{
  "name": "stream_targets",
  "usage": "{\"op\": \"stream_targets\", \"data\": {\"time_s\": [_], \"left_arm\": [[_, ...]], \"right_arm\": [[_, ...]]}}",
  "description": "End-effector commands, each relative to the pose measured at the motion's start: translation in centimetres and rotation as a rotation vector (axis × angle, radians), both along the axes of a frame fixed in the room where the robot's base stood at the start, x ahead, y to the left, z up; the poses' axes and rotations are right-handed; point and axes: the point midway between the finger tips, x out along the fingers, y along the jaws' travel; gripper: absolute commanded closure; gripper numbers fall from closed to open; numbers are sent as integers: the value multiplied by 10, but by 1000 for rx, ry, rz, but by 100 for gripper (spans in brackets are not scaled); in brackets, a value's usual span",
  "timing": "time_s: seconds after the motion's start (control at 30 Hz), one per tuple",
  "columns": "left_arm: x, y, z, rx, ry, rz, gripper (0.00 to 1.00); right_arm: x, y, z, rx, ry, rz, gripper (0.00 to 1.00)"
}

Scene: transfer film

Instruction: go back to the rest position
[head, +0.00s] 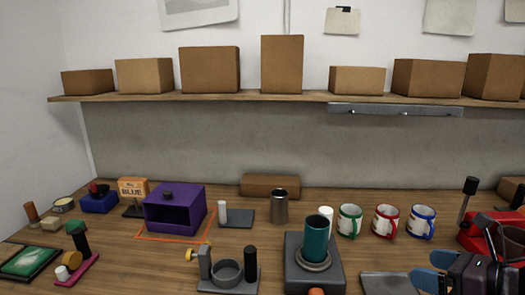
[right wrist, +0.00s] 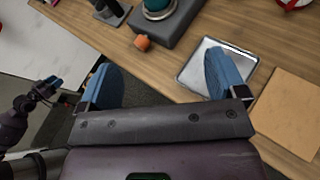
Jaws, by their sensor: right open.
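My right gripper (head: 436,272) shows at the lower right of the head view, over the table's front edge. Its two blue fingers are spread apart in the right wrist view (right wrist: 165,80), with nothing between them. A silver tray (right wrist: 200,52) lies on the table just beyond the right finger in that view. My left gripper (right wrist: 44,88) shows small at the left of the right wrist view, off the table over the floor. Its blue fingertips are too small to tell whether they are apart. It is not in the head view.
A dark machine with a teal cup (head: 317,240) stands mid-table, an orange knob (right wrist: 142,43) at its front. A red machine (head: 485,236) stands right, close behind my right gripper. Mugs (head: 387,221), a purple box (head: 176,216) and a shelf (head: 290,97) are farther back.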

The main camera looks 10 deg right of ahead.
Motion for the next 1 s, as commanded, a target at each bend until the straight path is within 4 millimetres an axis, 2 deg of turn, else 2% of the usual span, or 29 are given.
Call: {"op": "stream_targets", "data": {"time_s": [0.27,0.57,0.77,1.0], "left_arm": [[4,1,2,4,-7,-2,57],[2,1,1,3,-5,-1,57],[-2,2,-1,3,4,1,57],[-5,2,-3,2,9,2,57]], "right_arm": [[-9,-18,-39,310,122,-219,10],[-31,-28,-110,849,311,-558,10],[-49,-19,-161,1238,430,-780,10],[-71,10,-220,1723,554,-1026,10]]}}
